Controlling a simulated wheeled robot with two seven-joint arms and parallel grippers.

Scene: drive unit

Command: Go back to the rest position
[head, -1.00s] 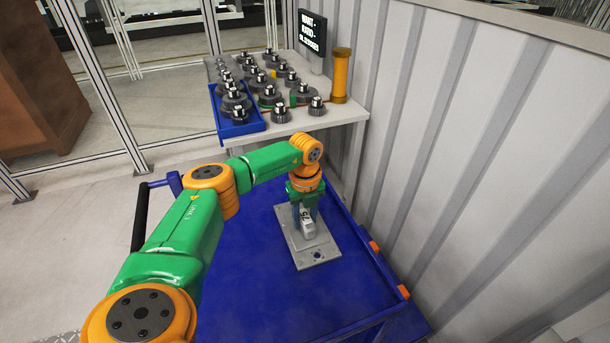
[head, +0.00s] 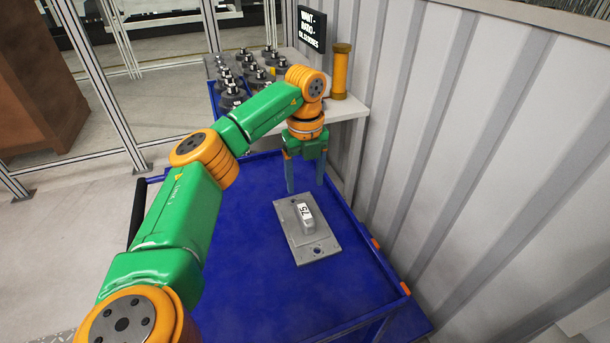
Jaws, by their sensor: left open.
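My left gripper (head: 305,188) is open and empty, its two fingers pointing down. It hangs above the far end of a grey plate (head: 287,222), apart from it. A small grey block (head: 305,216) with a white label reading "75" sits on the plate. The plate lies on the blue cart top (head: 240,270). My left arm comes in from the lower left and bends over the cart. My right gripper is not in the picture.
Behind the cart stands a white table (head: 348,106) with several dark gear parts, an orange cylinder (head: 341,72) and a black sign (head: 312,29). My arm hides part of it. A grey corrugated wall (head: 460,150) runs close along the right. The left part of the cart top is clear.

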